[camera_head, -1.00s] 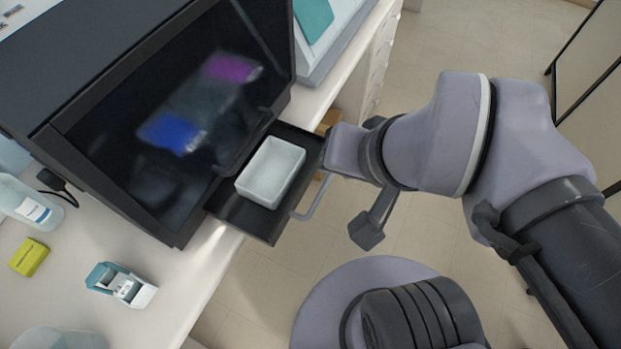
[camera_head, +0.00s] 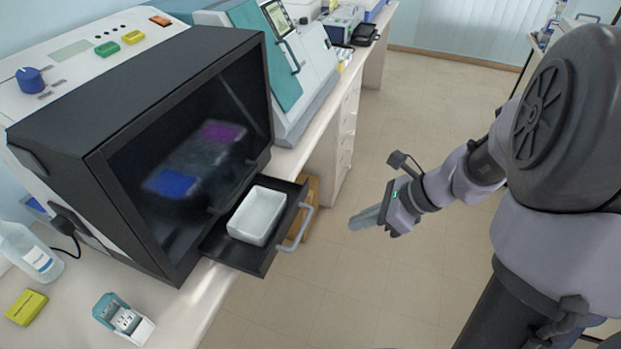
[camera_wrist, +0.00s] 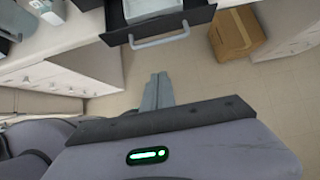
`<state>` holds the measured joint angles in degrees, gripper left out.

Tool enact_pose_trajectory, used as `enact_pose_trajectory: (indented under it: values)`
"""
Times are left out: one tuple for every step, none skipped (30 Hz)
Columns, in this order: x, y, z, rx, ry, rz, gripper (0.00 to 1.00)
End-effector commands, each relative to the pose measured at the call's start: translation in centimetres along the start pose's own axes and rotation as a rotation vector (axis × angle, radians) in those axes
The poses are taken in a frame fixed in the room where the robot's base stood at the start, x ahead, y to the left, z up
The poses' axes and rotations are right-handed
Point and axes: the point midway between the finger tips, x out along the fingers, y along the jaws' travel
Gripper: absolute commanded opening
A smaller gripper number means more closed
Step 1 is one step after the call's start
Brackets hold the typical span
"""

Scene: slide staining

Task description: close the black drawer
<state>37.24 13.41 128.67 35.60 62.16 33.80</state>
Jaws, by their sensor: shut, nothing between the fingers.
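The black drawer (camera_head: 283,238) sticks out from the front of a black-fronted machine, open over the bench edge. It has a light grey bar handle (camera_head: 297,228) on its outer side and a white rectangular tray (camera_head: 257,216) inside it. My gripper (camera_head: 364,219) is shut and empty, in the air to the right of the drawer and apart from the handle. In the wrist view my shut fingers (camera_wrist: 158,92) point toward the handle (camera_wrist: 160,38), with a gap between. The drawer front (camera_wrist: 190,20) shows at the top there.
The machine (camera_head: 150,150) has a dark glass front. A bottle (camera_head: 30,252), a yellow box (camera_head: 27,307) and a small teal-and-white holder (camera_head: 122,318) stand on the bench. A cardboard box (camera_wrist: 237,32) sits on the floor near the drawer. Open floor lies around my gripper.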

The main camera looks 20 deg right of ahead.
Motion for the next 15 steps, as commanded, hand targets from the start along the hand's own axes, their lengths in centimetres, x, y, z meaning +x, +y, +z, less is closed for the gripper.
enact_pose_trajectory:
  values:
    - [0.9,0.1,-0.2,-0.002,0.0,0.003,0.0]
    - [1.5,0.1,-0.2,-0.003,0.001,0.004,0.0]
    - [2.4,0.2,-0.3,-0.005,0.002,0.005,0.0]
    - [3.1,0.2,-0.3,-0.005,0.001,0.006,0.0]
    - [3.8,0.2,-0.3,-0.006,0.002,0.005,0.0]
    - [4.7,0.2,-0.3,-0.007,0.002,0.006,0.0]
    - [5.3,0.2,-0.3,-0.008,0.003,0.005,0.0]
    - [6.0,0.2,-0.3,-0.009,0.003,0.006,0.0]
    - [6.9,0.2,-0.4,-0.008,0.003,0.006,0.0]
    - [7.6,0.2,-0.4,-0.009,0.003,0.006,0.0]
    - [8.2,0.2,-0.4,-0.009,0.003,0.006,0.0]
    - [9.1,0.2,-0.3,-0.01,0.003,0.006,0.0]
    - [9.7,0.2,-0.3,-0.011,0.004,0.005,0.0]
    - [10.3,0.3,-0.3,-0.01,0.004,0.006,0.0]
    - [10.7,0.2,0.4,-0.013,0.003,0.005,0.0]
